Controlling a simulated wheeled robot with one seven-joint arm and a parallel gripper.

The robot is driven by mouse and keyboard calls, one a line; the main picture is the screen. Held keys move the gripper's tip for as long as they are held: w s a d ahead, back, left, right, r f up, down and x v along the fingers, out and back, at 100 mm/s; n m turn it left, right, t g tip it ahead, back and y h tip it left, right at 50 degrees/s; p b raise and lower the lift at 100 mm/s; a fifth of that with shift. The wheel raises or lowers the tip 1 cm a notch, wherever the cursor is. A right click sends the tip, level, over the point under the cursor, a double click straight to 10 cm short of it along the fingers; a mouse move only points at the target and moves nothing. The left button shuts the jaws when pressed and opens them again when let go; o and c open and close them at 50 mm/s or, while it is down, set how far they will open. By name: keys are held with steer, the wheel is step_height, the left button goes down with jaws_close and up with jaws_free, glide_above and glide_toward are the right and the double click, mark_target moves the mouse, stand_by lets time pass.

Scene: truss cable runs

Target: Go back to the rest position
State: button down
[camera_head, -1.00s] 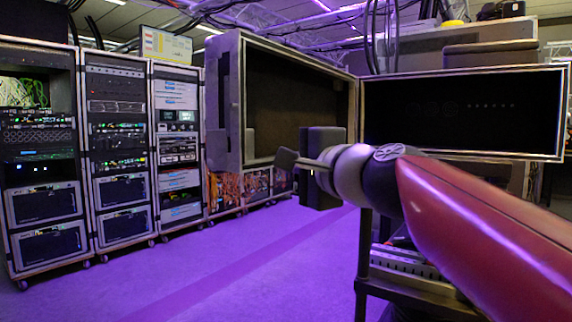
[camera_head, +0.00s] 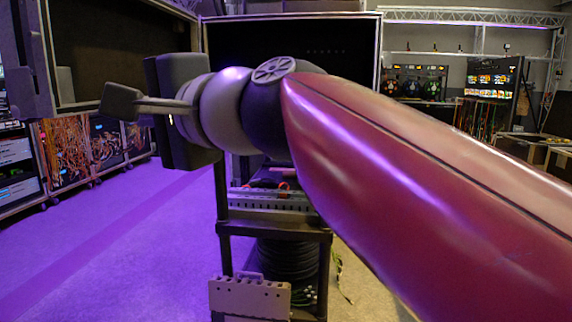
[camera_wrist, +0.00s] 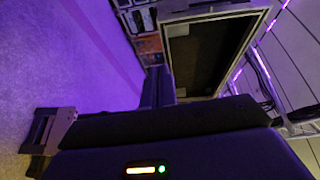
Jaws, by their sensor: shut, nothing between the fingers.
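My red arm reaches in from the right in the head view and ends in the dark block of my gripper (camera_head: 178,112), left of centre. It is raised above the floor, in front of the big open case. In the wrist view my gripper (camera_wrist: 160,78) shows its dark fingers together, with nothing between them. They point towards the open case (camera_wrist: 209,55). The fingertips are hard to make out in the head view.
The open case (camera_head: 118,50) stands at the left, beside equipment racks (camera_head: 18,170). A dark-shelved cart (camera_head: 275,228) stands below my arm, with a pale perforated case (camera_head: 250,298) in front. Purple floor (camera_head: 120,250) is clear at left. A lit screen (camera_head: 492,78) stands back right.

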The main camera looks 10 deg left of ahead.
steer(key=w+d+f+n+t+h, duration=0.1)
steer(key=w+d+f+n+h, duration=0.2)
steer(key=d+f+h, duration=1.25)
steer(key=s+d+f+g, duration=0.1)
steer(key=s+d+f, duration=0.3)
steer(key=d+f, duration=0.6)
steer(key=s+d+f+n+g+p, duration=0.1)
steer(key=s+d+f, duration=0.4)
steer(key=d+f, duration=0.6)
steer(key=shift+s+d+f+n+g, duration=0.15)
steer(key=shift+f+n+g, duration=0.15)
steer(key=shift+f+g, duration=0.35)
steer(key=shift+f, duration=0.15)
